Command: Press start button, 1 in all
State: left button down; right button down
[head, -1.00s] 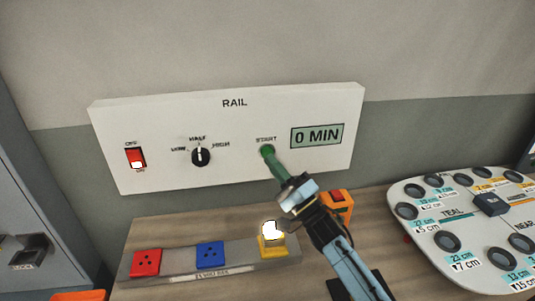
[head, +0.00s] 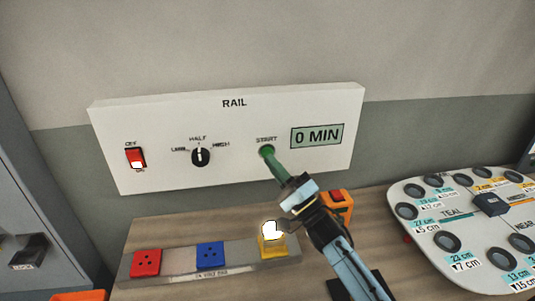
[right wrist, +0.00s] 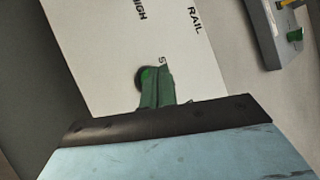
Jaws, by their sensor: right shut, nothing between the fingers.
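The green start button (head: 265,150) is on the white RAIL panel (head: 225,178), under the word START and left of the display, which reads 0 MIN. My right gripper (head: 270,157) has green fingers, shut and empty, with their tips at the button and covering part of it. I cannot tell whether they touch or press it. In the right wrist view the green fingers (right wrist: 158,88) end beside the dark round rim of the button (right wrist: 143,78). My left gripper is not in view.
The panel also has a red switch (head: 136,157) and a black knob (head: 201,156) set near HALF. An orange device (head: 341,207) stands behind my right arm. A white holed board (head: 470,225) lies at right.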

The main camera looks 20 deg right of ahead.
jog(key=shift+w, duration=0.1)
dwell(0.4)
jog(key=shift+w+d, duration=0.15)
jog(key=shift+w, duration=0.15)
jog(key=shift+w, duration=0.4)
dwell(0.7)
jog(key=shift+s, duration=0.1)
jog(key=shift+s+p, duration=0.6)
jog(key=shift+s, duration=0.1)
jog(key=s+p, duration=0.1)
jog(key=s+a+p, duration=0.1)
jog(key=s, duration=0.1)
jog(key=s+p, duration=0.1)
jog(key=s, duration=0.1)
jog(key=shift+a, duration=0.25)
